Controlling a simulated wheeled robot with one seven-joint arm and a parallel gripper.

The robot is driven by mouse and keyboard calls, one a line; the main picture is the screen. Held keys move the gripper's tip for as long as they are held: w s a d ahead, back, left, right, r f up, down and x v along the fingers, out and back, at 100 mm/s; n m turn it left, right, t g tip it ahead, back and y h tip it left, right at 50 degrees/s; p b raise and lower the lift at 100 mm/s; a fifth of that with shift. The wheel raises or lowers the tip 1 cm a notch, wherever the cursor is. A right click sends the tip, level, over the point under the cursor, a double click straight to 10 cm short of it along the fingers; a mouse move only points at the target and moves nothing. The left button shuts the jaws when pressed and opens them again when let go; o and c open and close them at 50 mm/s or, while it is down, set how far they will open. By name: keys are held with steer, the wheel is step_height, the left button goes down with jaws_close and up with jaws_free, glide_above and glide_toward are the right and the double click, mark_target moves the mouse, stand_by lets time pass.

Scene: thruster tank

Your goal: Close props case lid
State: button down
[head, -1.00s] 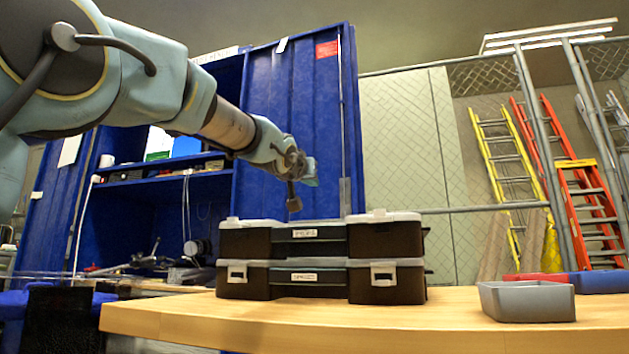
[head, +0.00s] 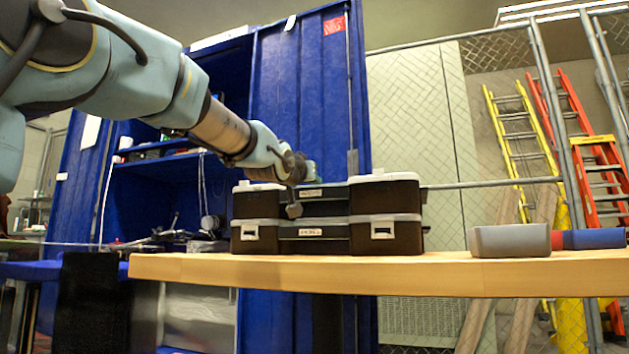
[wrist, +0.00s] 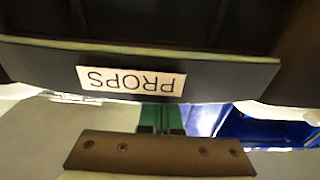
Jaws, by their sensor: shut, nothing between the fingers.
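The upper case (head: 385,205) and lower case (head: 265,237) each have a small front label, too small to read in the head view. In the wrist view a label reading PROPS (wrist: 132,81) appears upside down on a dark case front, very close. Dark ribbed surfaces lie beyond its pale edge; I cannot tell how far the lid is open. My gripper (head: 294,210) is shut and empty, at the left-middle of the stack's front. I cannot tell whether it touches the case.
The wooden table (head: 460,275) holds a grey bin (head: 510,241) and a blue bin (head: 595,238) to the right of the cases. Bare tabletop lies between the stack and bins. A blue cabinet (head: 300,100) stands behind; ladders (head: 515,140) lean behind the mesh fence.

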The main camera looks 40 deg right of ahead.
steer(key=shift+w+d+f, duration=0.1)
steer(key=shift+d+f, duration=0.05)
steer(key=shift+f, duration=0.45)
steer(key=shift+d+f, duration=0.1)
steer(key=shift+f, duration=0.45)
step_height(320, 180, up, 6)
steer(key=p, duration=0.4)
steer(key=s+a+f, duration=0.4)
steer(key=a+f, duration=0.2)
steer(key=a, duration=0.1)
steer(key=shift+s+p, duration=0.2)
steer(key=shift+p, duration=0.25)
